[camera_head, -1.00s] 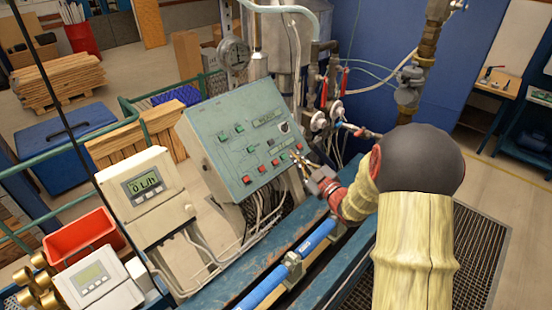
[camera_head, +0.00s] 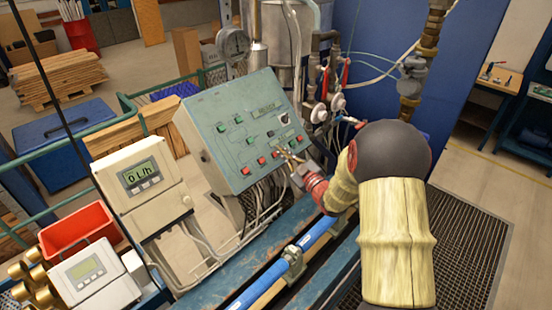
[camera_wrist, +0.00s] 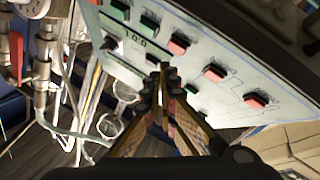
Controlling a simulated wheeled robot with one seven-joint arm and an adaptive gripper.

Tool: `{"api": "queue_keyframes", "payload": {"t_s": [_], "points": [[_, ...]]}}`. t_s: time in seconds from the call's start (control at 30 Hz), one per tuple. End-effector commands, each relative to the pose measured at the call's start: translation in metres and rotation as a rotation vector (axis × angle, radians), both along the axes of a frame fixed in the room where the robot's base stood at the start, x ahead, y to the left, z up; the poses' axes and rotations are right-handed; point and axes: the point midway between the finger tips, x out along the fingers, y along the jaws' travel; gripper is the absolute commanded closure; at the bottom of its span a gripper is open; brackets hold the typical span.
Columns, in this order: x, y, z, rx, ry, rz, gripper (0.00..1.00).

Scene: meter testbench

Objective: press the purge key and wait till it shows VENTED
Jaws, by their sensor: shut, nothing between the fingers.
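The grey-green control panel (camera_head: 208,160) stands tilted at the middle of the head view, with green keys, a row of red keys (camera_head: 262,160) and a lit display (camera_head: 267,110) too small to read. My gripper (camera_head: 284,154) is shut and empty at the panel's lower right. In the wrist view my closed fingertips (camera_wrist: 167,70) are in front of the panel face, near a red key (camera_wrist: 178,44) and a small numeric display (camera_wrist: 134,34). I cannot tell whether they touch a key.
A white flow meter (camera_head: 142,180) showing L/h stands left of the panel. A black knob (camera_head: 285,118) sits at the panel's upper right. Pipes and red-handled valves (camera_head: 325,84) stand close on the right. A blue pipe (camera_head: 322,230) runs below my arm.

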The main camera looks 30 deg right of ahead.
Motion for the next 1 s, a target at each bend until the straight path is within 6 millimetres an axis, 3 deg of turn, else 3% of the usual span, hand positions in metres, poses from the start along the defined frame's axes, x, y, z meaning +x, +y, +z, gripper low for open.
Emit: {"api": "queue_keyframes", "payload": {"t_s": [0.17,1.0], "points": [[0.007,0.0032,-0.0082,0.001,0.001,0.001,1.0],[0.0082,0.0032,-0.0074,0.0,0.0,0.0,1.0]]}}
